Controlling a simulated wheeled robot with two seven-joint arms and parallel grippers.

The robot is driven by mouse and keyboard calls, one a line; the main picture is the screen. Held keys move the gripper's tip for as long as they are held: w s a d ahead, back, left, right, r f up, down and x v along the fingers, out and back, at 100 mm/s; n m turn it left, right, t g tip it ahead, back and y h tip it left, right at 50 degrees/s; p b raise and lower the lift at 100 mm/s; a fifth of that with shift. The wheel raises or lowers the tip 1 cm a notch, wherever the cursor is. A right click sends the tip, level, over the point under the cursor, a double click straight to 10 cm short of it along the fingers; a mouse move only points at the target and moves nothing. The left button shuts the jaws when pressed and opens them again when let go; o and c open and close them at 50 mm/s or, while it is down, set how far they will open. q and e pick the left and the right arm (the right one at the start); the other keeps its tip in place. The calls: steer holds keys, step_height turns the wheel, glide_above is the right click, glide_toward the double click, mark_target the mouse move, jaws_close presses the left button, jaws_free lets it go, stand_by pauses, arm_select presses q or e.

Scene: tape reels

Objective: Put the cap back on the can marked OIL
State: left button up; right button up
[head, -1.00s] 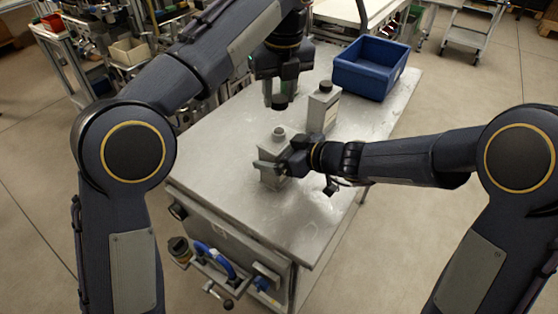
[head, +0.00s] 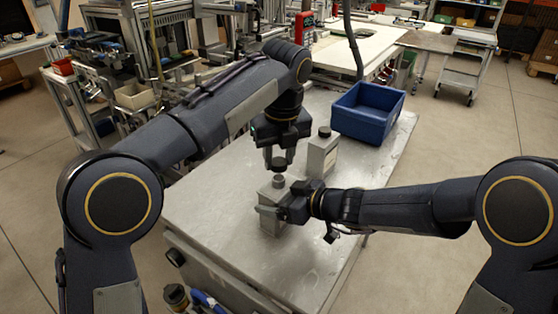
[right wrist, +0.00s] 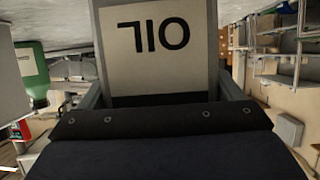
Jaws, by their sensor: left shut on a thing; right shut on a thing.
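The grey can marked OIL (head: 270,194) stands upright near the middle of the table. Its label shows upside down in the right wrist view (right wrist: 152,45). My right gripper (head: 272,212) is shut on the can's body from the right, and its fingers flank the can in the right wrist view. My left gripper (head: 280,153) points down above the can and is shut on the dark cap (head: 279,164). The cap is right over the can's neck (head: 279,180); a small gap seems to show between them.
A second grey can (head: 322,157) with a black cap stands behind and to the right. A blue bin (head: 366,115) is at the table's back right. The metal table (head: 205,205) is clear at the left and front.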

arm_select(q)
steer(key=shift+f, duration=0.5)
steer(key=shift+f, duration=0.1)
steer(key=shift+f, duration=0.8)
steer(key=shift+f, duration=0.55)
arm_select(e)
steer(key=c, duration=0.5)
arm_select(q)
steer(key=m, duration=0.4)
steer(key=shift+a+h, duration=0.1)
steer(key=shift+h, duration=0.2)
steer(key=m, duration=0.5)
steer(key=shift+m+h, duration=0.3)
